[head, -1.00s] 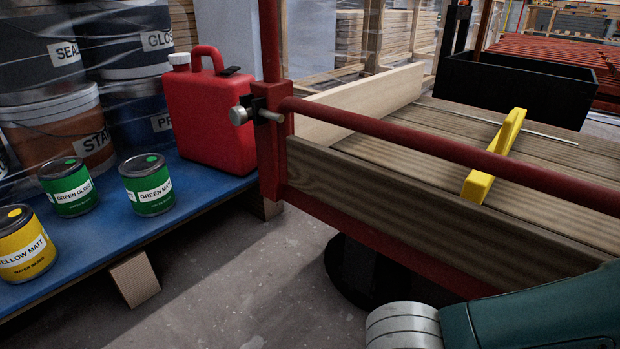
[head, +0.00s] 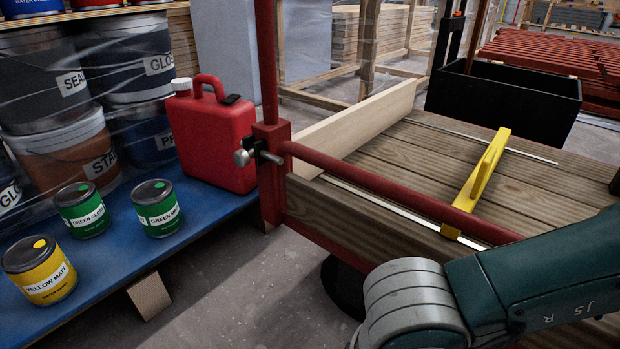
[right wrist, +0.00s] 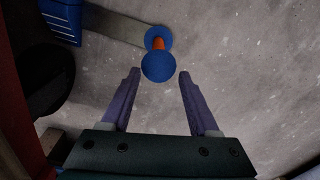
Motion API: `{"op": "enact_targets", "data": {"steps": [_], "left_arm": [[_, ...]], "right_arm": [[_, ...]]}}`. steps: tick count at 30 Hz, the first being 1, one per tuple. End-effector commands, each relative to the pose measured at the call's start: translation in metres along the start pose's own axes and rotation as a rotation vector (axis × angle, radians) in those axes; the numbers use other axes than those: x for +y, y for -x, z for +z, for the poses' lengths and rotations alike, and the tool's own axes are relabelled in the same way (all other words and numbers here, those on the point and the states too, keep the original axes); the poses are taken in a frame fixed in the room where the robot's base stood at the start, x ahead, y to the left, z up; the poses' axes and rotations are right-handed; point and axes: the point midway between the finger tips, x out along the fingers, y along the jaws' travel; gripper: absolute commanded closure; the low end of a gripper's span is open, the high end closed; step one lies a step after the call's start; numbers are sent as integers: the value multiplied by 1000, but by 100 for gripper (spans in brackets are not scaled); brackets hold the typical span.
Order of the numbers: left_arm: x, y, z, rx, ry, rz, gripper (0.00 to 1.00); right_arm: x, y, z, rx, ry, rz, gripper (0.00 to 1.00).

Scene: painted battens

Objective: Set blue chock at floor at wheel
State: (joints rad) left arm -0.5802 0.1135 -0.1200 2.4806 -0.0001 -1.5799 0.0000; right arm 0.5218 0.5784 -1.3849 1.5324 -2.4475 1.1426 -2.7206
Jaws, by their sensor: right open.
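In the right wrist view, a ribbed blue block (right wrist: 62,24), which looks like the chock, sits on the floor at the upper left. A flat grey-beige bar (right wrist: 112,27) runs from it to an upright post with an orange stem (right wrist: 157,43) and a round blue knob (right wrist: 158,68). My right gripper (right wrist: 160,75) is open and empty; the knob shows between and just beyond its fingertips, with no visible contact. A dark round wheel (right wrist: 42,85) is at the left. In the head view, a dark round shape (head: 343,284) shows under the cart. My left gripper is out of view.
The red-framed cart (head: 345,225) has a plank deck with a yellow-handled tool (head: 484,178) on it. Left stands a blue shelf (head: 105,275) with green and yellow paint cans and a red jerrycan (head: 213,135). Bare concrete floor (right wrist: 255,80) is open right of the knob.

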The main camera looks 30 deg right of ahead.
Motion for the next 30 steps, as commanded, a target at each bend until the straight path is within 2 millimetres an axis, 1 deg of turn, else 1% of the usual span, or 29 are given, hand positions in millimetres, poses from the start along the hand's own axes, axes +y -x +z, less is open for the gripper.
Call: {"op": "enact_targets", "data": {"steps": [2, 4, 5, 6, 7, 8, 9, 10, 11, 12, 13, 14, 15, 16, 17, 18, 19, 20, 21, 22, 23, 24, 25, 26, 27, 30], "left_arm": [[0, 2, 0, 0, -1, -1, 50], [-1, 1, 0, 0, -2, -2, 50], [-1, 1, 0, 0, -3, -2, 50], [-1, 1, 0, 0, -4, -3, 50], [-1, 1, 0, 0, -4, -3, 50], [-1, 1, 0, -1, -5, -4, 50], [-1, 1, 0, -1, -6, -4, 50], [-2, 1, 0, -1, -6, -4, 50], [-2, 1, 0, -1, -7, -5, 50], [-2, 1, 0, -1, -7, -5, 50], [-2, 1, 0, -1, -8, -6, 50], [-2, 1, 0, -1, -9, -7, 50], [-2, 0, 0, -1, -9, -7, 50], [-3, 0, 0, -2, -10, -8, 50], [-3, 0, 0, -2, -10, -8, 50], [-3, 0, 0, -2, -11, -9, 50], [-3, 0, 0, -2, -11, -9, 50], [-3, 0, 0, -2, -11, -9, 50], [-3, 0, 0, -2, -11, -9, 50], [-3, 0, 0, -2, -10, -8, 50], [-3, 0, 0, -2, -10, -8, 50], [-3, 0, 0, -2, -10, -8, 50], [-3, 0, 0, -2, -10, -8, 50], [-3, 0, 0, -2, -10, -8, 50], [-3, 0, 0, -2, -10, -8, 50], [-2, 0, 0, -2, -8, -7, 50]], "right_arm": [[-23, 4, -9, 37, -62, -81, 39], [-62, 13, -26, 98, -188, -232, 39], [-83, 21, -36, 129, -267, -324, 39], [-113, 37, -53, 168, -393, -468, 39], [-136, 53, -67, 193, -504, -591, 39], [-156, 74, -83, 213, -627, -727, 39], [-178, 107, -105, 224, -809, -923, 39], [-188, 136, -122, 218, -955, -1080, 39], [-193, 165, -138, 202, -1108, -1243, 39], [-188, 206, -158, 156, -1323, -1476, 39], [-177, 234, -171, 101, -1491, -1659, 39], [-159, 261, -182, 26, -1662, -1852, 39], [-126, 288, -190, -103, -1881, -2108, 39], [-98, 301, -192, -220, -2034, -2299, 39], [-68, 309, -191, 318, 1932, 2214, 39], [-29, 309, -182, 417, 1681, 1978, 39], [-2, 303, -172, 474, 1492, 1804, 39], [23, 292, -158, 515, 1302, 1633, 39], [49, 271, -135, 553, 1052, 1411, 39], [63, 253, -116, 569, 870, 1252, 39], [71, 235, -96, 572, 695, 1102, 39], [75, 211, -70, 562, 478, 917, 39], [73, 194, -50, 545, 330, 792, 39], [68, 180, -32, 522, 195, 677, 39], [58, 165, -10, 486, 36, 544, 39], [30, 143, 32, 391, -254, 301, 39]]}}
